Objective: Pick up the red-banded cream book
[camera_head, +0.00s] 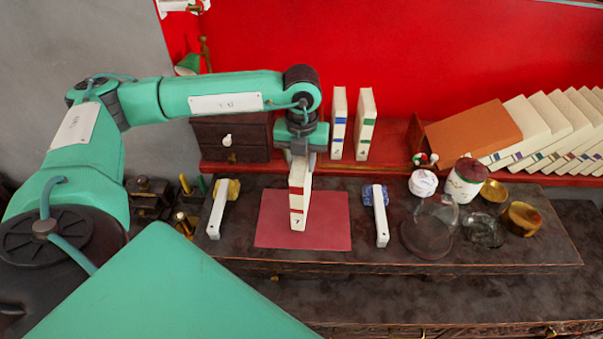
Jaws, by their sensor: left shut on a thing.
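The red-banded cream book (299,207) stands upright in the middle of the camera_head view, over the red mat (328,232). My left gripper (300,160) comes down from above and is shut on the top of the book. I cannot tell whether the book's lower end touches the mat or hangs just above it. My right gripper is not in view.
Two cream books, one blue-banded (338,125) and one green-banded (365,125), stand on the red shelf behind. A white-handled tool (217,212) lies left of the mat, another (380,218) right. A glass dome (428,232), jars and brass cups crowd the right side.

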